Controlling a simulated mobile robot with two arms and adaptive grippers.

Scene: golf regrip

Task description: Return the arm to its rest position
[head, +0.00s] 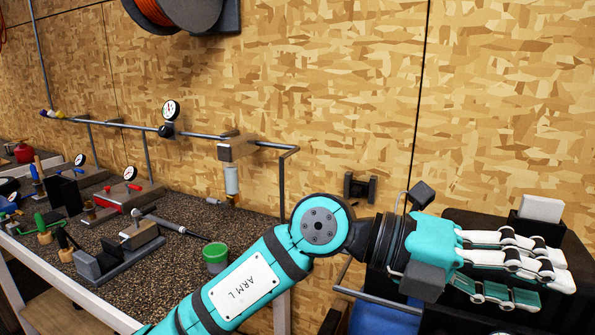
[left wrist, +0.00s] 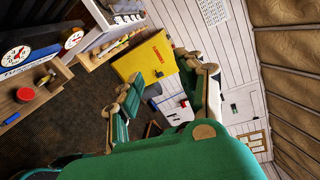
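My left arm (head: 240,290), labelled "ARM L", crosses the lower middle of the head view and reaches right. My left gripper (head: 558,275) is at the right, in front of a dark box-like unit beside the chipboard wall. Its white and teal fingers point right. In the left wrist view the two fingers (left wrist: 165,95) stand apart with nothing between them, so it is open and empty. My right arm and right gripper are not in view.
A workbench (head: 185,205) at left carries gauges, tools, clamps and a green cup (head: 216,257). A pipe (head: 200,133) runs above it; a hose reel (head: 185,12) hangs higher. The dark unit (head: 470,220) stands close behind my gripper. A yellow cabinet (left wrist: 147,58) shows in the wrist view.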

